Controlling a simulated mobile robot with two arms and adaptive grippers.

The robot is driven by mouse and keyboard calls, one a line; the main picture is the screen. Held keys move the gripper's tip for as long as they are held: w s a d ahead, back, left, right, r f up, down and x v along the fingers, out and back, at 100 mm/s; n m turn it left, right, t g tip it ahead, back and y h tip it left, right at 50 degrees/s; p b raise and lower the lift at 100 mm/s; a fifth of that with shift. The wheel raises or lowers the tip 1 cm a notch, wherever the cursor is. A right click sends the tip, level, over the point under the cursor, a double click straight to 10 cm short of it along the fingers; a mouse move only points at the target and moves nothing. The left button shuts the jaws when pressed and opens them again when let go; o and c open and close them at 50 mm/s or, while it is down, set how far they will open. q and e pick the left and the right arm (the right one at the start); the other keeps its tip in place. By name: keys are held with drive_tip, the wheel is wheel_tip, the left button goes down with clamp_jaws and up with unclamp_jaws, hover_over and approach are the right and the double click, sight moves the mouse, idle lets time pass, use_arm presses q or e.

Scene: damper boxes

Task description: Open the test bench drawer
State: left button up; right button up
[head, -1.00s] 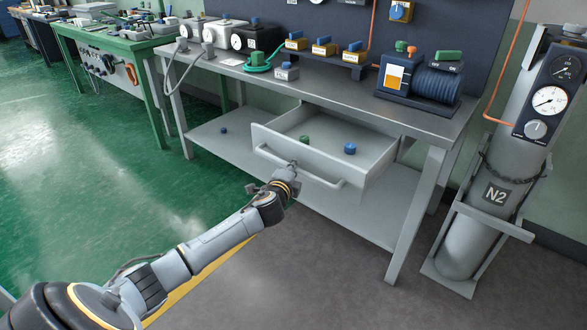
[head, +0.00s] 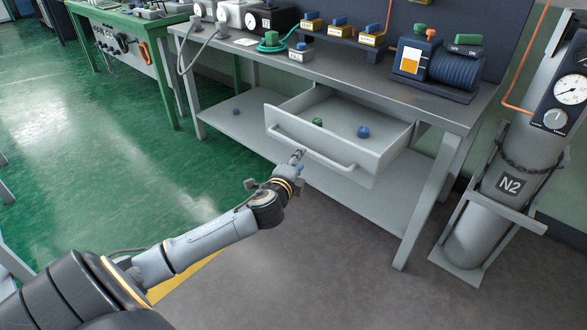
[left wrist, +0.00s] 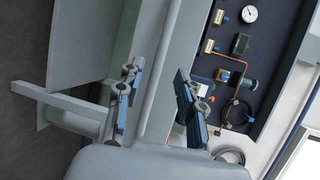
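The grey test bench (head: 335,75) has its drawer (head: 330,146) pulled well out. Its front carries a long bar handle (head: 333,163). A green knob (head: 317,122) and a blue knob (head: 363,132) lie inside. My left gripper (head: 298,156) is at the left half of the handle, in front of the drawer. In the left wrist view its two fingers (left wrist: 158,100) stand apart, with a pale grey bar or edge showing between them. They do not look clamped on it; contact is not clear. My right gripper is not in view.
The bench's lower shelf (head: 235,135) holds a small blue ball (head: 236,112). An N2 cylinder (head: 490,215) stands in a frame to the right. A green bench (head: 150,60) is at the back left. The floor before the drawer is clear apart from my arm.

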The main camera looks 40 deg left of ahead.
use_arm(q)
drive_tip(key=shift+v, duration=2.2)
drive_tip(key=s+d+f+n+g+h+p, duration=0.2)
drive_tip(key=s+d+f+n+g, duration=0.3)
drive_tip(key=s+f, duration=0.55)
drive_tip(key=s+d+f+n+g+h+p, duration=0.15)
drive_tip(key=s+d+f+n+g, duration=0.25)
drive_tip(key=s+d+f, duration=0.6)
drive_tip(key=s+d+f+n+g+h+p, duration=0.2)
drive_tip(key=s+d+f+n+g, duration=0.2)
drive_tip(key=s+f, duration=0.65)
drive_tip(key=s+a+f+p, duration=0.1)
drive_tip(key=s+f+p, duration=0.1)
drive_tip(key=s+p, duration=0.2)
drive_tip(key=s+a+f+p, duration=0.1)
drive_tip(key=s+f+p, duration=0.1)
drive_tip(key=s+p, duration=0.3)
drive_tip(key=s+a+f+g+p, duration=0.1)
drive_tip(key=s+f+p, duration=0.2)
drive_tip(key=s, duration=0.4)
drive_tip(key=shift+s+p, duration=0.35)
drive_tip(key=shift+p, duration=0.45)
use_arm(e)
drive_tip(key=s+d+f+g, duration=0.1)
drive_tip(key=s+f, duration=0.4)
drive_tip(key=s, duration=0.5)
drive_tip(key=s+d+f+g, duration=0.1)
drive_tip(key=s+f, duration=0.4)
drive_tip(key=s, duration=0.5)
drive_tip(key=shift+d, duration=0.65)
